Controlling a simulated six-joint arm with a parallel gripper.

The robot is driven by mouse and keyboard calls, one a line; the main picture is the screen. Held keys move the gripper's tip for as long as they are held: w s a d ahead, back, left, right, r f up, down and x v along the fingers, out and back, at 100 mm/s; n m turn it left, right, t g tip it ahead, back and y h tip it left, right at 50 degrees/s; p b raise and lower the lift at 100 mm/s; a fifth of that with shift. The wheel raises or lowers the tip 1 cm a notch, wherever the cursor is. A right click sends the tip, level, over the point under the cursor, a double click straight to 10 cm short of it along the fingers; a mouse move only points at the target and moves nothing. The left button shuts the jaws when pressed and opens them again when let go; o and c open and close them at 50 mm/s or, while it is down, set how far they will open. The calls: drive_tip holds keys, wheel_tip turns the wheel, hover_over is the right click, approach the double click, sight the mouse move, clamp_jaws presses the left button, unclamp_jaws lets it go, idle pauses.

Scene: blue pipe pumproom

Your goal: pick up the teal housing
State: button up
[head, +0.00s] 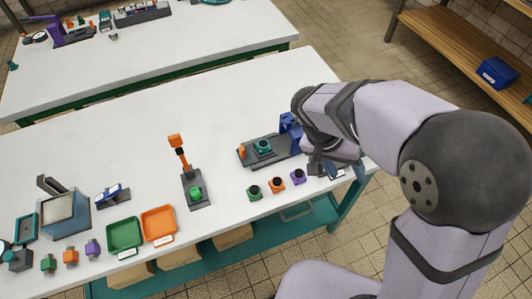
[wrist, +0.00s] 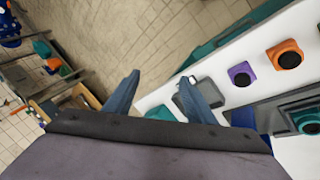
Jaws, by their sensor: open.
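The teal housing (head: 263,146) sits on a dark grey fixture (head: 283,149) towards the right end of the near bench. It has a dark round opening on top. In the wrist view the teal housing (wrist: 306,121) is at the right edge, partly cut off. My gripper (head: 345,171) is over the bench's right end, to the right of the fixture and apart from the housing. In the wrist view its two blue fingers (wrist: 161,97) are spread with nothing held between them. My arm hides part of the bench end.
Green (head: 254,193), orange (head: 276,185) and purple (head: 298,177) housings stand in front of the fixture. A blue upright part (head: 291,127) rises at the fixture's right end. An orange-handled device (head: 182,155) and green (head: 124,235) and orange (head: 159,223) trays lie left.

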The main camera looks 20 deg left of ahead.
sight(266, 141)
drive_tip(key=a+t+b, duration=0.1)
drive_tip(key=a, duration=0.3)
drive_tip(key=w+a+f+t+b, duration=0.1)
drive_tip(key=a+t, duration=0.1)
drive_tip(key=a, duration=0.3)
drive_tip(key=w+a+f+m+t+h+b, duration=0.1)
drive_tip(key=a, duration=0.3)
drive_tip(key=shift+a+f+t, duration=0.25)
drive_tip(key=shift+a+t, duration=0.05)
drive_tip(key=s+a+t+b, duration=0.1)
drive_tip(key=a, duration=0.3)
drive_tip(key=s+a+m+t+b, duration=0.1)
drive_tip(key=a+t, duration=0.1)
drive_tip(key=a, duration=0.2)
drive_tip(key=s+a+m+t+y+b, duration=0.1)
drive_tip(key=a, duration=0.4)
drive_tip(key=shift+s+t, duration=0.4)
drive_tip(key=shift+s+a+r+y, duration=0.1)
drive_tip(key=shift+s+a+y, duration=0.05)
drive_tip(key=shift+a+y, duration=0.15)
drive_tip(key=shift+x, duration=0.75)
drive_tip(key=shift+p+x, duration=1.25)
drive_tip(key=shift+x, duration=1.7)
drive_tip(key=shift+s, duration=0.1)
clamp_jaws()
